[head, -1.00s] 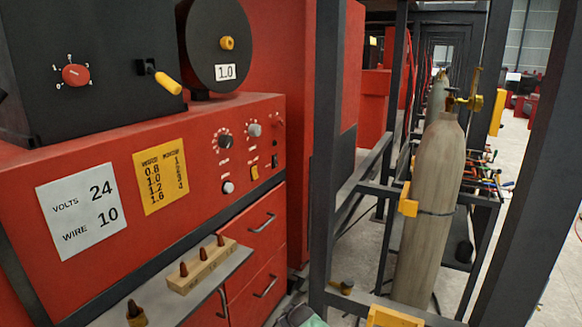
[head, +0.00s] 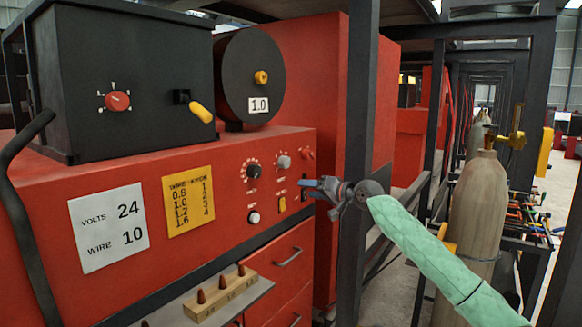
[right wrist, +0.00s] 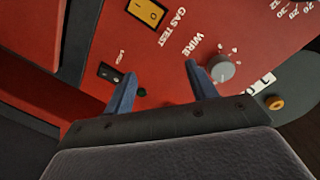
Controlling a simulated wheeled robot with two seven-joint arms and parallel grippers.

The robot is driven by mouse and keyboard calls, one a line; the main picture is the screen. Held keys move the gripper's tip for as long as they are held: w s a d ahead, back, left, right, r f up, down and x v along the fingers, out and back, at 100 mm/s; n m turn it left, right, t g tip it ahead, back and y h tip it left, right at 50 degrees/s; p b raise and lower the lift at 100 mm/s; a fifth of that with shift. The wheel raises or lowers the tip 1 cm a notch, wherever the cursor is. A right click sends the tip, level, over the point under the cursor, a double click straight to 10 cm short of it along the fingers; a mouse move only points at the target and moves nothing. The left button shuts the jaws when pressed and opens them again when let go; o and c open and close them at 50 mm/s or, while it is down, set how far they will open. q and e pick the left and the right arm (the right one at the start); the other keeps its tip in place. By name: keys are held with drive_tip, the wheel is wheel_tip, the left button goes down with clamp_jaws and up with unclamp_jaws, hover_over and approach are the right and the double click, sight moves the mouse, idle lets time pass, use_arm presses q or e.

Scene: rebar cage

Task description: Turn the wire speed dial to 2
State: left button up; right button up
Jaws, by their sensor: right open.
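On the red panel (head: 232,186), a small grey knob (head: 284,162) sits at the upper right with number marks around it. In the right wrist view this grey knob (right wrist: 222,68) has the word WIRE beside it; its pointer setting is too small to read. A black knob (head: 253,171) is to its left. My right gripper (head: 309,189) is at the panel's right edge, below and right of the grey knob. In the right wrist view its blue fingers (right wrist: 162,70) are apart and empty, with the grey knob just beyond the right finger. My left gripper is out of view.
A yellow GAS TEST switch (right wrist: 147,12) and a black switch (right wrist: 112,73) are near the fingers. A white card (head: 109,227) reads VOLTS 24, WIRE 10. A dark post (head: 358,100) stands near my right wrist. A gas cylinder (head: 474,205) stands at the right.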

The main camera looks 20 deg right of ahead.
sight(288, 164)
drive_tip(key=s+r+m+y, duration=0.1)
drive_tip(key=s+r+y, duration=0.15)
drive_tip(key=r, duration=0.55)
drive_tip(key=shift+g, duration=0.3)
drive_tip(key=w+a+p, duration=0.2)
drive_tip(key=a, duration=0.1)
drive_tip(key=w+a+p, duration=0.1)
drive_tip(key=a, duration=0.1)
drive_tip(key=shift+w+a+r, duration=0.15)
drive_tip(key=shift+w+r, duration=0.1)
drive_tip(key=shift+r, duration=0.05)
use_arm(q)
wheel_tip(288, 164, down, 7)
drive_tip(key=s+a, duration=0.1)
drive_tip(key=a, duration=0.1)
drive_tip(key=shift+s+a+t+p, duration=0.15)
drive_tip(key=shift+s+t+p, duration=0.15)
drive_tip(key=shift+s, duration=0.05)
use_arm(e)
drive_tip(key=shift+w+a+f, duration=0.1)
drive_tip(key=shift+w+a, duration=0.4)
drive_tip(key=shift+c, duration=0.3)
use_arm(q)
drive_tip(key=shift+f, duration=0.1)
use_arm(e)
drive_tip(key=c, duration=0.9)
